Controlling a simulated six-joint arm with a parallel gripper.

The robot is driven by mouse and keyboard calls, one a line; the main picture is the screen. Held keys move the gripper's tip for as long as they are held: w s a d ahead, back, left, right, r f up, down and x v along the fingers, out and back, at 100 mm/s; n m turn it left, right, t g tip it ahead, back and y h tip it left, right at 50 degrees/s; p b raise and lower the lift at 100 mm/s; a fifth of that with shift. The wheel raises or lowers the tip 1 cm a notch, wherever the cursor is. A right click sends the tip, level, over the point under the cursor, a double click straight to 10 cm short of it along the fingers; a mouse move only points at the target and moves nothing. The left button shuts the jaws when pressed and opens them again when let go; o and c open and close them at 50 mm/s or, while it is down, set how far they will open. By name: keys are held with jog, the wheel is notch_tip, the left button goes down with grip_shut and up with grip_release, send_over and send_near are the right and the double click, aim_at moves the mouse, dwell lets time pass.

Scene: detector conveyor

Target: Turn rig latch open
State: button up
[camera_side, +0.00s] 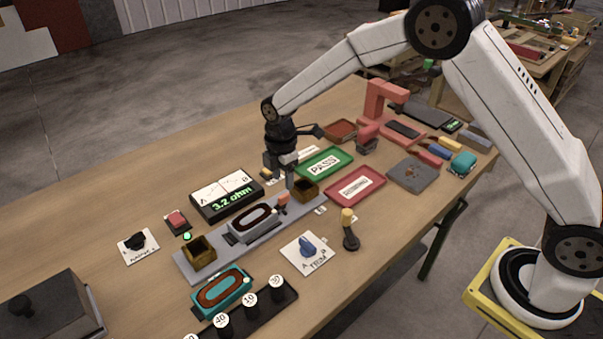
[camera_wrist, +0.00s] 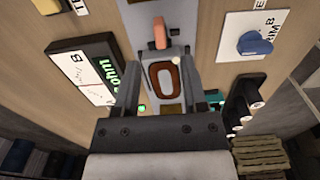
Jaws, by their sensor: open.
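The rig is a long grey plate (camera_side: 190,267) on the bench, with a grey block carrying a dark oval coil (camera_side: 248,224). The coil also shows in the wrist view (camera_wrist: 164,80), between my fingers in the picture. The salmon-pink latch (camera_side: 283,198) stands at the block's right end in the side view. In the wrist view the latch (camera_wrist: 159,34) lies lengthwise, beyond the fingertips. My gripper (camera_side: 279,178) is open and empty, pointing down above the right end of the rig near the latch. Whether a finger touches anything cannot be told.
Dark brown square cups stand at both plate ends, the right one (camera_side: 305,190) close to my gripper. A meter reading 3.2 ohm (camera_side: 226,194) lies behind the rig. A blue trim knob (camera_side: 307,245) is in front. A green PASS tray (camera_side: 323,163) and red tray (camera_side: 355,187) lie right.

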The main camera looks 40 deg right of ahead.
aim_at(284, 195)
jog(key=shift+f, duration=3)
grip_shut()
